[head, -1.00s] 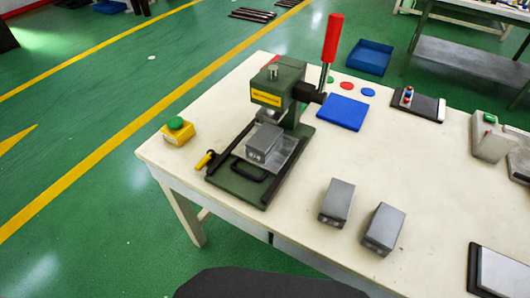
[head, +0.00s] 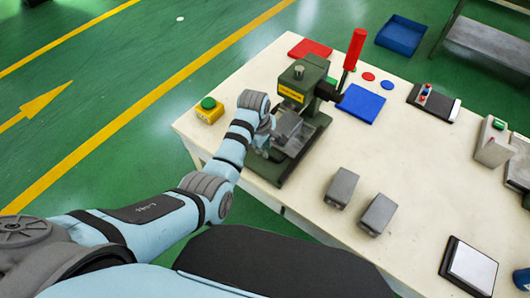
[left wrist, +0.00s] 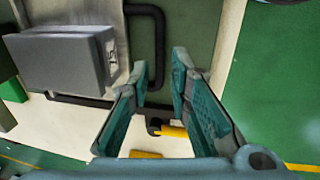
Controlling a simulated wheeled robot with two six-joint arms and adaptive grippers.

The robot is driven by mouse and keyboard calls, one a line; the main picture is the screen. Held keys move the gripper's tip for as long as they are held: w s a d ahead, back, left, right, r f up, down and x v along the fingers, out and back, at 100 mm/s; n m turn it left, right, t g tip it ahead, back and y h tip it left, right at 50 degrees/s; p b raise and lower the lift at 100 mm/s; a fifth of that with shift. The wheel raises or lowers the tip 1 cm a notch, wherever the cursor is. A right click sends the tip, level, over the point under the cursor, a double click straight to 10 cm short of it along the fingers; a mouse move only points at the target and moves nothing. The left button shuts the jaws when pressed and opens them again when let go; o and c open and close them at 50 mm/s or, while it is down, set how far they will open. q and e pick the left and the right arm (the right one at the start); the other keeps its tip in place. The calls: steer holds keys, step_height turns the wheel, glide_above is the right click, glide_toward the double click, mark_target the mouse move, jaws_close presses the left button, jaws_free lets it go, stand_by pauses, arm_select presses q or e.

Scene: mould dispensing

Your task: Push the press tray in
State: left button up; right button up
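The green press (head: 305,85) with a red lever (head: 355,48) stands on the white table. Its grey press tray (head: 296,147) sticks out at the front with a grey mould block (head: 288,123) on it. The block fills the upper left of the left wrist view (left wrist: 65,62). The tray's black handle (left wrist: 159,45) lies just beyond my fingertips there. My left gripper (head: 266,142) is at the tray's front; its two fingers (left wrist: 161,66) are apart with nothing between them. The arm hides the handle in the head view. My right gripper is not in view.
A yellow box with a green button (head: 209,110) stands left of the press. Two grey blocks (head: 341,188) (head: 377,214) stand to the right. A blue plate (head: 361,103) and a red plate (head: 309,48) lie behind. A yellow-tipped bar (left wrist: 172,132) shows below the fingers.

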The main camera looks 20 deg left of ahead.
arm_select(q)
steer(key=f, duration=0.2)
steer(key=w+f+b, duration=0.1)
steer(key=f, duration=0.1)
steer(key=shift+d+f, duration=0.1)
steer(key=shift+d, duration=0.1)
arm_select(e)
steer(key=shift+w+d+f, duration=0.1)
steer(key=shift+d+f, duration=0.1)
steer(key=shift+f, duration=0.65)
arm_select(q)
steer(key=shift+s, duration=0.1)
jaws_close()
